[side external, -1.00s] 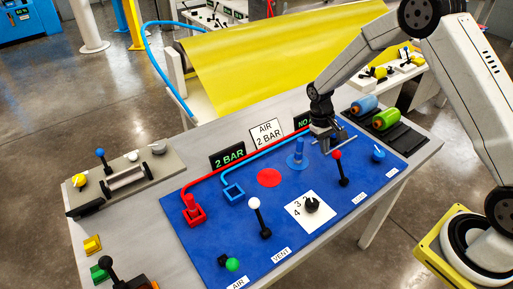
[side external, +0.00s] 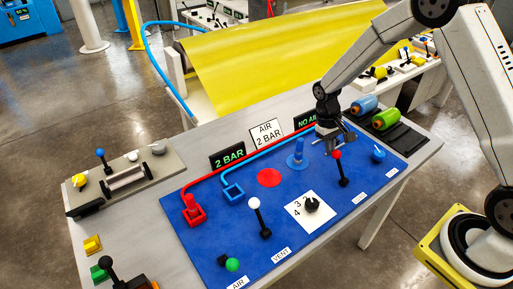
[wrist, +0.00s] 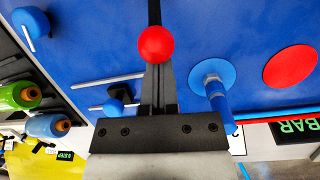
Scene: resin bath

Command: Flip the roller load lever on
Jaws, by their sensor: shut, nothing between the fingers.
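A lever with a red ball knob (side external: 337,155) stands upright on the blue panel (side external: 215,225); its label is too small to read, so I cannot confirm that it is the roller load lever. My gripper (side external: 335,143) is just behind and above the knob in the side view, pointing down, shut and empty. In the wrist view the red knob (wrist: 156,44) appears right at the tips of my gripper (wrist: 157,72), hiding their ends. I cannot tell whether they touch. The lever's black shaft (wrist: 154,12) runs up beyond the knob.
A blue post (side external: 298,152) stands left of my gripper, and a blue knob (side external: 377,155) is to the right. A black dial (side external: 312,204) and a white-knobbed lever (side external: 254,204) are nearer the front. Green (side external: 386,118) and blue (side external: 364,105) rollers lie behind.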

